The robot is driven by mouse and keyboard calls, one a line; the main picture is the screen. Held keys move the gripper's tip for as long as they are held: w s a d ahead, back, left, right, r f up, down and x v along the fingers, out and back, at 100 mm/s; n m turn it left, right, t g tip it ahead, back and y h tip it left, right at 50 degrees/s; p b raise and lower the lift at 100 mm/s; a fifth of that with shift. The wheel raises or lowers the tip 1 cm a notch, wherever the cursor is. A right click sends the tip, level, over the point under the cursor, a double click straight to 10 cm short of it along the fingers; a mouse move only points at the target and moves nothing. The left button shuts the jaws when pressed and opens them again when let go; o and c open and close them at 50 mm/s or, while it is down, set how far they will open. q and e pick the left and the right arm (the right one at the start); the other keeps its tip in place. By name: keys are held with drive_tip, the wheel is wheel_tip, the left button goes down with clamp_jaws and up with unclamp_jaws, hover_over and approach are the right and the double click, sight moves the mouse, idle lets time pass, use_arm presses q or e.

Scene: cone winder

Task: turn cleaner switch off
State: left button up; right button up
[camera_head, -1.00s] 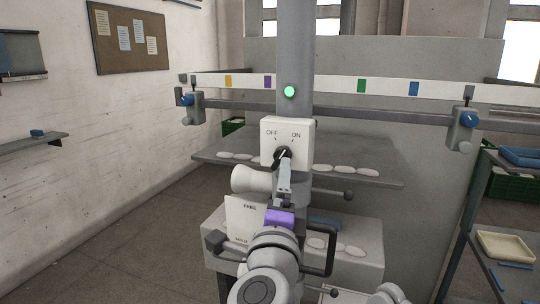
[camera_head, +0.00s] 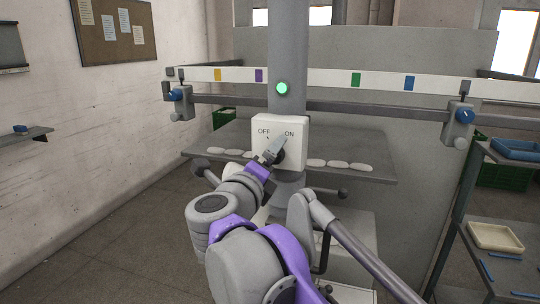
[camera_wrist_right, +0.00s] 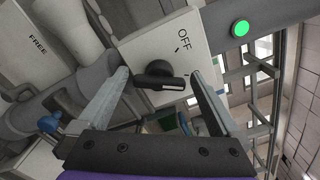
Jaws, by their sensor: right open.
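The cleaner switch is a white box (camera_head: 293,128) on the grey column, marked OFF at left and ON at right. Its black knob (camera_wrist_right: 160,76) shows in the right wrist view, with its bar toward the tick on the ON side. The ON label is hidden there by a finger. My right gripper (camera_wrist_right: 160,85) is open, with one finger on each side of the knob. I cannot tell whether either finger touches it. In the head view my right gripper (camera_head: 276,150) covers most of the knob. My left gripper is not in view.
A green lamp (camera_head: 282,88) glows on the column above the switch. A grey shelf (camera_head: 365,155) with several white pads lies behind and below. A rail (camera_head: 330,78) with coloured marks crosses behind the column. A rack with trays (camera_head: 495,237) stands at right.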

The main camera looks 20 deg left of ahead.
drive_tip(key=shift+w, duration=0.5)
drive_tip(key=shift+c, duration=0.2)
drive_tip(key=c, duration=1.2)
drive_tip(key=shift+n, duration=0.3)
drive_tip(key=n, duration=0.5)
drive_tip(key=shift+f, duration=0.15)
drive_tip(key=n, duration=0.6)
drive_tip(key=shift+f+b, duration=0.1)
drive_tip(key=shift+b, duration=0.2)
drive_tip(key=shift+n, duration=0.3)
